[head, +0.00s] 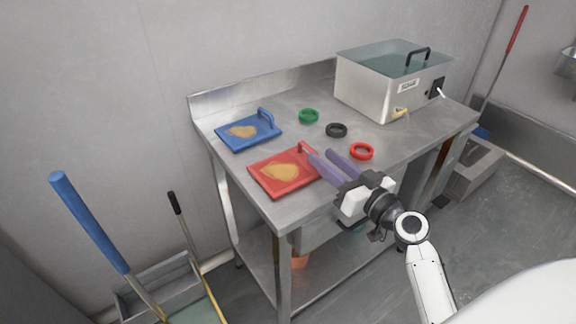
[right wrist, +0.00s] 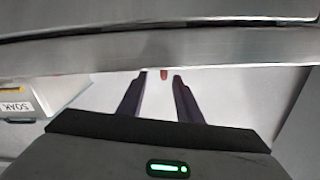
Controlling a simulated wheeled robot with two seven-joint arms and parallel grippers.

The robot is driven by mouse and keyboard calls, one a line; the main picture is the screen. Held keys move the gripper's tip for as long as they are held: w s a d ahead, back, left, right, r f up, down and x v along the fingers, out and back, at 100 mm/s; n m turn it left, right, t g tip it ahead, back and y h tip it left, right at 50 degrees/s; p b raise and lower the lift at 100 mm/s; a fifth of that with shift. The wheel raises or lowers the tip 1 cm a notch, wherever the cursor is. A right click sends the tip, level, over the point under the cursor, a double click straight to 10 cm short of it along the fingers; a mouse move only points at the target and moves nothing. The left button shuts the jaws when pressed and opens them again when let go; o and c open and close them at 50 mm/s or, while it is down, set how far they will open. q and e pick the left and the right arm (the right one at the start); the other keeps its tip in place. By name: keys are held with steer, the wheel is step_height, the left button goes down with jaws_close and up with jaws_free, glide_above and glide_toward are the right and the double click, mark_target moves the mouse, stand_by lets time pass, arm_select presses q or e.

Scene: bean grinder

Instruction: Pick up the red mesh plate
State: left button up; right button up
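Two red things lie on the steel table in the head view. One is a small red ring (head: 361,151), whose mesh is too small to make out. The other is a flat red board (head: 262,179) with an upright handle and a tan heap on it. My right gripper (head: 325,155) is open, its two purple fingers apart, at the board's right edge near the handle and left of the ring. In the right wrist view a small red piece (right wrist: 164,75) shows between the fingertips; I cannot tell whether they touch it. My left gripper is not in view.
A blue board (head: 233,142) with a tan heap, a green ring (head: 309,115) and a black ring (head: 336,130) lie on the table (head: 293,207). A metal water tank (head: 365,91) stands at the back right. Blue-handled and black-handled tools stand at lower left.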

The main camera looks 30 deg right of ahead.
mark_target(312, 149)
steer(key=w, duration=0.2)
steer(key=w+a+p, duration=0.1)
steer(key=w, duration=0.1)
steer(key=shift+r, duration=0.1)
steer(key=shift+w, duration=0.4)
jaws_close()
